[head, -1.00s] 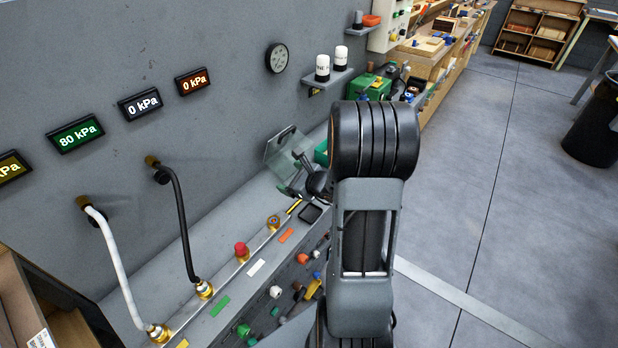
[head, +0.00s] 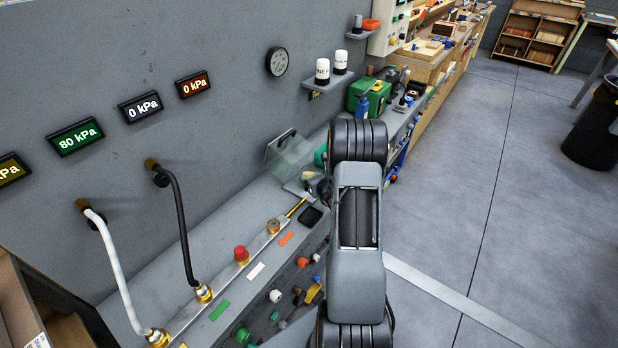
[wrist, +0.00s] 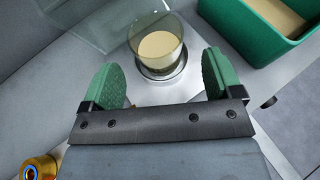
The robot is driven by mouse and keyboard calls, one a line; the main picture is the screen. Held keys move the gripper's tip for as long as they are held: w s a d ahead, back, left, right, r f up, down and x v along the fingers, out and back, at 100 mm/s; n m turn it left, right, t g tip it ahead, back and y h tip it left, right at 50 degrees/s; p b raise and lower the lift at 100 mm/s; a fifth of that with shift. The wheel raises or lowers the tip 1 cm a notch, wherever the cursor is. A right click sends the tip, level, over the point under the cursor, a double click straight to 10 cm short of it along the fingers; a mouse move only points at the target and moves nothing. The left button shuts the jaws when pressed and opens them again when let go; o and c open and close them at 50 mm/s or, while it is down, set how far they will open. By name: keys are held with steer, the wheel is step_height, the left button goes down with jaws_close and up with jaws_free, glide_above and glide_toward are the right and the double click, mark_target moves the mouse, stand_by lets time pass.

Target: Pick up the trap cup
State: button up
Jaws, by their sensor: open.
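The trap cup (wrist: 157,46) is a clear round cup with beige contents. In the wrist view it stands upright in a dark ring on a metal plate (wrist: 185,92), at the top middle. My gripper (wrist: 161,78) is open, with green pads on its two fingers. The cup is just beyond the fingertips, roughly centred on the gap, and nothing is held.
A clear guard panel (head: 289,153) stands beside the cup, left and behind in the wrist view. A green bin (wrist: 274,66) with beige contents is close on the right.

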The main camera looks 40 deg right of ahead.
steer(key=shift+p+x, duration=0.6)
steer(key=shift+x, duration=2.05)
steer(key=shift+w+a+r, duration=0.1)
steer(key=shift+r, duration=0.1)
steer(key=shift+c, duration=0.5)
steer(key=c, duration=0.9)
